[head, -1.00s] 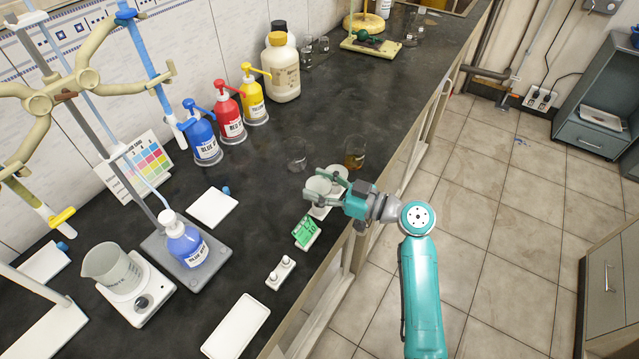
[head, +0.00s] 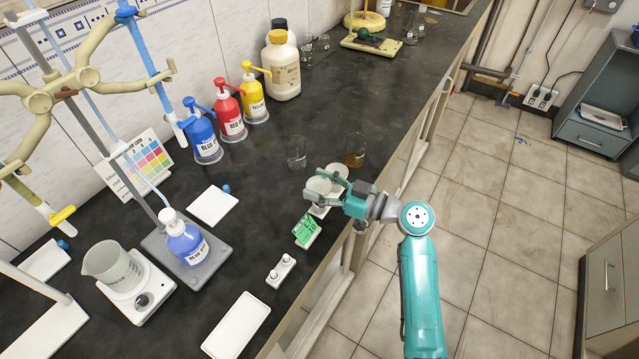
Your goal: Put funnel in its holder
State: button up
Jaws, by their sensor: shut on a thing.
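A second pale round piece (head: 339,172) shows just beyond, close to the far finger. A small white base (head: 318,211) shows below the fingers; it may be part of the funnel holder. The funnel's stem is hidden, so I cannot tell whether it sits in the holder.
Pump bottles (head: 229,112) line the wall. The bench middle (head: 250,180) is clear.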

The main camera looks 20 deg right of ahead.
jog(key=shift+f, duration=1.35)
dwell(2.1)
jog(key=o, duration=0.9)
jog(key=shift+c, duration=0.2)
jog(key=shift+o, duration=1.2)
jog(key=shift+v, duration=3.5)
jog(key=shift+s, duration=0.1)
